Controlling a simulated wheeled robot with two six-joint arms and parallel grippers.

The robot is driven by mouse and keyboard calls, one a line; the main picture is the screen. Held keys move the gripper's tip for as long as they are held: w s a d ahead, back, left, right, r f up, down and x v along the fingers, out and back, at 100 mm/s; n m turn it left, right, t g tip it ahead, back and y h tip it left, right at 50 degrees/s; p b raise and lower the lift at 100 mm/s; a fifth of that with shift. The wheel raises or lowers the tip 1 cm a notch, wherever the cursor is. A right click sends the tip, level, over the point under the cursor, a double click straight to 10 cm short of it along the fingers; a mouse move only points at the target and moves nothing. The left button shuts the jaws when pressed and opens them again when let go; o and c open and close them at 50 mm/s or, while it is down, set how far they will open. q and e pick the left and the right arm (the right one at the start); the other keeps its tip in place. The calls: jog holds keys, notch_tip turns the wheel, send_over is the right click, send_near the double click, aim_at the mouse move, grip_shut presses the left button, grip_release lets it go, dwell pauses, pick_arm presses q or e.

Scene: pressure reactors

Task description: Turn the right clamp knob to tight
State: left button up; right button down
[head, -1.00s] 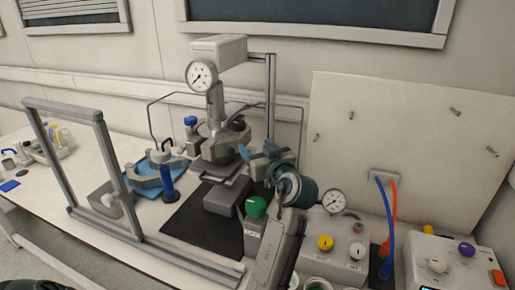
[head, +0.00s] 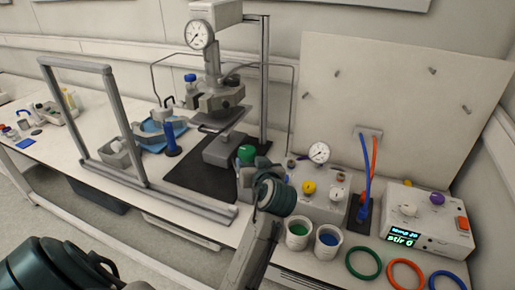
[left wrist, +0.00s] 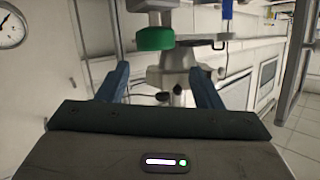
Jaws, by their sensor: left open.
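The reactor head (head: 215,102) stands on its column at the middle back in the head view. A dark knob (head: 232,81) shows on its right side and a blue cap (head: 190,77) on its left; I cannot read how tight the knob is. My right gripper is not in view.
A grey frame (head: 110,87) stands at the left. A gauge box (head: 325,205), two cups (head: 328,240), a stirrer unit (head: 430,222) and coloured rings (head: 363,262) are at the right. A blue cylinder (head: 171,138) stands left of the black mat (head: 190,178).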

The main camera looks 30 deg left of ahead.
pick_arm(q)
jog(key=shift+s+d+f+m+h, duration=0.15)
jog(key=shift+s+f, duration=0.15)
jog(key=shift+f, duration=0.15)
jog(key=shift+s+d+f+m+h, duration=0.15)
jog(key=shift+s+f, duration=0.15)
jog(key=shift+f, duration=0.15)
jog(key=shift+a, duration=0.1)
